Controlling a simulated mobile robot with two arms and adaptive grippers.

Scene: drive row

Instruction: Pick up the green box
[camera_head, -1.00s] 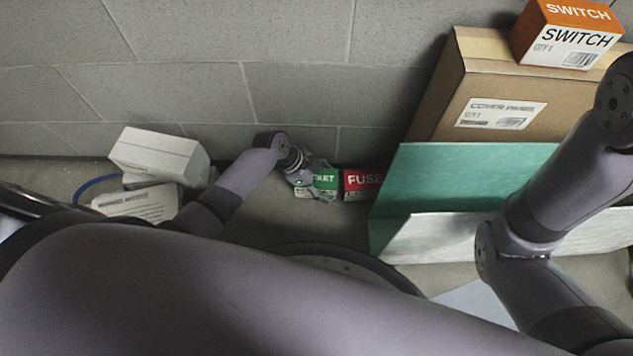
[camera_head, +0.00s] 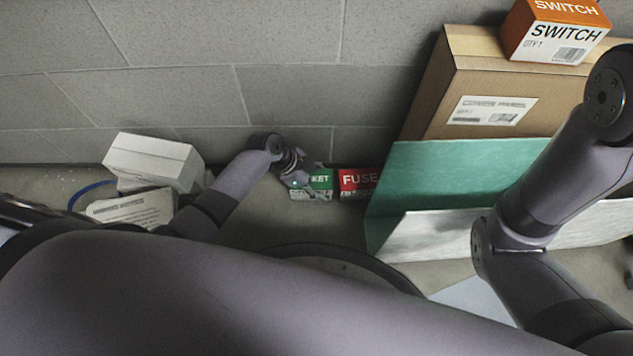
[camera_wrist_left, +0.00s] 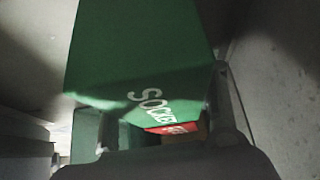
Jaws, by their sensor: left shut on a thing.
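The green box (camera_head: 319,181) sits low by the wall in the head view, its label partly covered by my left gripper (camera_head: 298,178). The gripper is shut on the box. In the left wrist view the green box (camera_wrist_left: 140,60), with white lettering starting "SOCKE", fills the upper middle. A finger of my left gripper (camera_wrist_left: 222,105) lies along its right side. My right arm comes in at the right of the head view, but its gripper is out of the picture.
A red FUSE box (camera_head: 358,182) stands just right of the green box. A teal panel (camera_head: 450,175) and a large cardboard carton (camera_head: 490,85) with an orange SWITCH box (camera_head: 555,32) on top stand farther right. White boxes (camera_head: 150,160) lie at left. The grey wall is close behind.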

